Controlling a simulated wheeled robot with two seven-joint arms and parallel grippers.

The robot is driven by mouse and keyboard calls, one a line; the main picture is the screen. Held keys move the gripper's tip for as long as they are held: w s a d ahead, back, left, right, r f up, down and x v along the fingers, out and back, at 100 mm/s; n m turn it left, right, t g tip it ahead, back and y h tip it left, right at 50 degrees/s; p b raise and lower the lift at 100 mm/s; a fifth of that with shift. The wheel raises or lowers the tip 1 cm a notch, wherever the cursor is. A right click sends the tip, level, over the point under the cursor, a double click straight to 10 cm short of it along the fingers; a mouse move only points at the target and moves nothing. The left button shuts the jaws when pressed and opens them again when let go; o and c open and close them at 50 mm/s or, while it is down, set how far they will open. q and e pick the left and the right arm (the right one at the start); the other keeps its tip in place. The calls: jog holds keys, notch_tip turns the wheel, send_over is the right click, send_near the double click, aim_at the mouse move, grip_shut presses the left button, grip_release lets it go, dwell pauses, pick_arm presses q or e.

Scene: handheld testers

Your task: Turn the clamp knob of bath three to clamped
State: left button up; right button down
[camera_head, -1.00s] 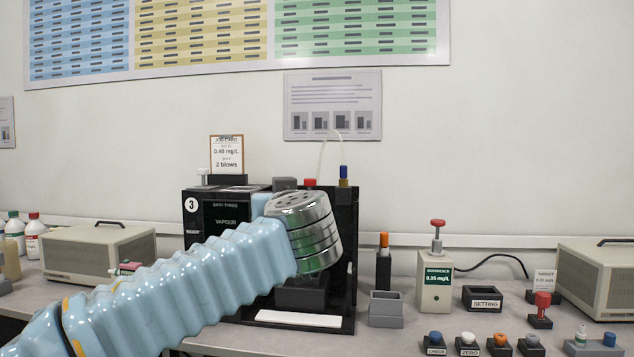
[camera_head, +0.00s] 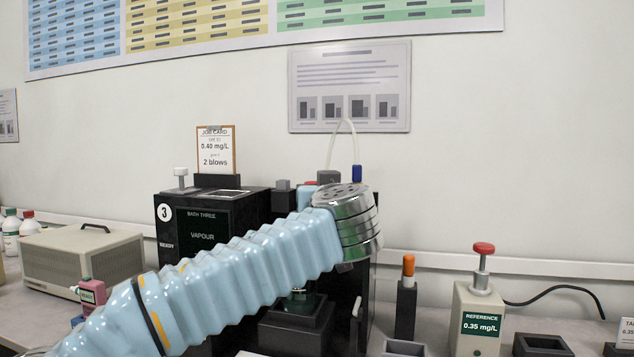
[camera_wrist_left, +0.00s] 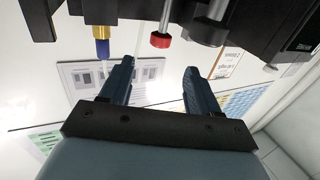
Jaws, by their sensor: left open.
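Bath three (camera_head: 170,250) is a black unit with a round 3 and the words VAPOUR and READY. A pale knob (camera_head: 180,172) stands on its top left. A red cap (camera_head: 311,183) shows behind my left arm; in the left wrist view it is a red knob on a silver stem (camera_wrist_left: 160,40). A dark grey knob (camera_wrist_left: 204,33) is beside it. I cannot tell which is the clamp knob. My left gripper (camera_wrist_left: 158,67) is open and empty, its fingertips apart from these knobs. In the head view, my wrist hides much of it.
A blue fitting (camera_head: 357,172) with a pale tube rises from the black stand; its brass part shows in the left wrist view (camera_wrist_left: 101,32).

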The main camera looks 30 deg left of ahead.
pick_arm(q)
jog(key=p+x, duration=0.3)
jog(key=x, duration=0.7)
jog(key=shift+w+a+r+p, duration=0.1)
jog(key=shift+w+a+p, duration=0.1)
jog(key=shift+p, duration=0.15)
jog(key=shift+w+a, duration=0.4)
jog(key=shift+w, duration=0.05)
grip_shut()
